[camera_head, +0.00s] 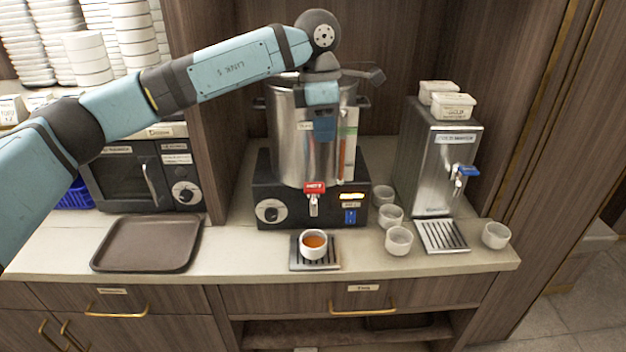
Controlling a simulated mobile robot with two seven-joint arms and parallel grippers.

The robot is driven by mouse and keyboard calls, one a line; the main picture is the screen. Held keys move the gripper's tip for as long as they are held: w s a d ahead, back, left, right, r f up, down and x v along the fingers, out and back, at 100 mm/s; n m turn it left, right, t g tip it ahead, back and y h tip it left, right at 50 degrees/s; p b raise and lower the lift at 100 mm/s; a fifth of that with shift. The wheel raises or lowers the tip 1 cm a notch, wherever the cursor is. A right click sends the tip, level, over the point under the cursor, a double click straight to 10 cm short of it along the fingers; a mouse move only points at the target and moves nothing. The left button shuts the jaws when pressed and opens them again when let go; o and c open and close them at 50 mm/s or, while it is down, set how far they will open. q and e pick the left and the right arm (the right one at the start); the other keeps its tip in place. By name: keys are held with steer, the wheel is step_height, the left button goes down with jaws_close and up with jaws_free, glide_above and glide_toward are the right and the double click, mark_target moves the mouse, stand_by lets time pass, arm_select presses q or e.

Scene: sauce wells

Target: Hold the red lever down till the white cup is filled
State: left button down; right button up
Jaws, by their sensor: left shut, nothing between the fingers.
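The red lever (314,187) sits on the tap at the front of the steel hot-water urn (287,150). The white cup (313,251) stands upright on a small drip tray below the tap, with reddish-brown liquid inside. No stream shows between spout and cup. My left arm reaches in from the left, over the urn. My left gripper (324,130) points down in front of the urn, above the lever and apart from it. It is shut and empty; its fingertips are hard to make out. My right gripper is not in view.
Several empty white cups (399,240) stand right of the urn. A cold-water dispenser (447,170) with a blue lever stands further right. A brown tray (148,266) lies at the left before a microwave (125,175). The counter between tray and drip tray is clear.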

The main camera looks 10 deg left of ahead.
mark_target(313, 186)
arm_select(q)
steer(key=shift+w+a+r+t+y, duration=0.15)
steer(key=shift+w+a+r+y, duration=0.15)
steer(key=shift+a+r, duration=0.3)
steer(key=shift+w+a+r+t+y, duration=0.15)
steer(key=shift+w+a+r+y, duration=0.15)
steer(key=shift+a+r, duration=0.3)
steer(key=shift+s+f, duration=0.1)
step_height(313, 186, down, 14)
steer(key=p, duration=0.2)
steer(key=shift+p, duration=0.35)
